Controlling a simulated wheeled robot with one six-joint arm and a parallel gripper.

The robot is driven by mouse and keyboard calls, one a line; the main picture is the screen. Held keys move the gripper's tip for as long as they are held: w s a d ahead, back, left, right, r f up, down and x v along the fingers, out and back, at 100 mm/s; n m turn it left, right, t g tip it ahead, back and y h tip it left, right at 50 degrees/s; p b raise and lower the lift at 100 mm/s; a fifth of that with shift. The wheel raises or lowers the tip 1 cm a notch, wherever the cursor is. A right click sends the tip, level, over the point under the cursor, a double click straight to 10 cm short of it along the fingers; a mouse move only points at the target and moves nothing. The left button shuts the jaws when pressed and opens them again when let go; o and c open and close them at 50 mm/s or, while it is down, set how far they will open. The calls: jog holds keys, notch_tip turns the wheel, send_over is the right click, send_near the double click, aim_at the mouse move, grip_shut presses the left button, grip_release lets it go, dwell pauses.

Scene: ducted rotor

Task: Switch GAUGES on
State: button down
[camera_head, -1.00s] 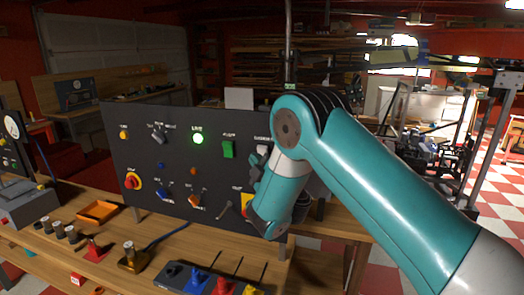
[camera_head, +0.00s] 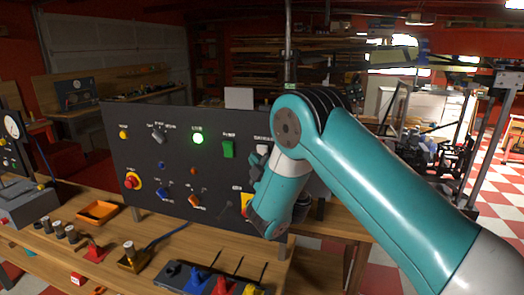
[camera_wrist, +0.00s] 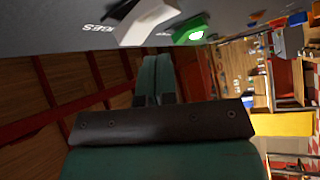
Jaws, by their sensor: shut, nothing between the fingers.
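The white GAUGES rocker (camera_head: 263,150) is at the right of the dark control panel (camera_head: 180,170), beside my arm, which hides part of its label. It shows close up in the wrist view (camera_wrist: 148,20), with the label ending in "GES" beside it. It is tilted, but I cannot tell which position it is in. My gripper (camera_wrist: 153,62) is shut and empty, its fingers pointing toward the panel just below the rocker in the wrist view. I see no clear contact.
A lit green LIVE lamp (camera_head: 198,139) and a green rocker (camera_head: 228,149) are left of the GAUGES rocker. A red knob (camera_head: 132,181) and blue and orange switches are on the panel. An orange tray (camera_head: 97,212) and coloured parts stand on the bench in front.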

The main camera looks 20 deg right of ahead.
jog(key=shift+w+d+r+p, duration=0.2)
jog(key=shift+w+p, duration=0.2)
jog(key=shift+p, duration=0.65)
jog(key=shift+w+d+r+p, duration=0.1)
jog(key=shift+w+d+p, duration=0.2)
jog(key=shift+p, duration=0.7)
dwell(1.0)
jog(key=shift+a+f, duration=0.15)
jog(key=b, duration=0.2)
jog(key=shift+s+a+f+b, duration=0.2)
jog(key=shift+s+b, duration=0.1)
jog(key=shift+s, duration=0.05)
jog(key=shift+s+a+b, duration=0.1)
jog(key=shift+s+b, duration=0.1)
jog(key=shift+b, duration=0.25)
jog(key=shift+s+a, duration=0.1)
jog(key=shift+s, duration=0.05)
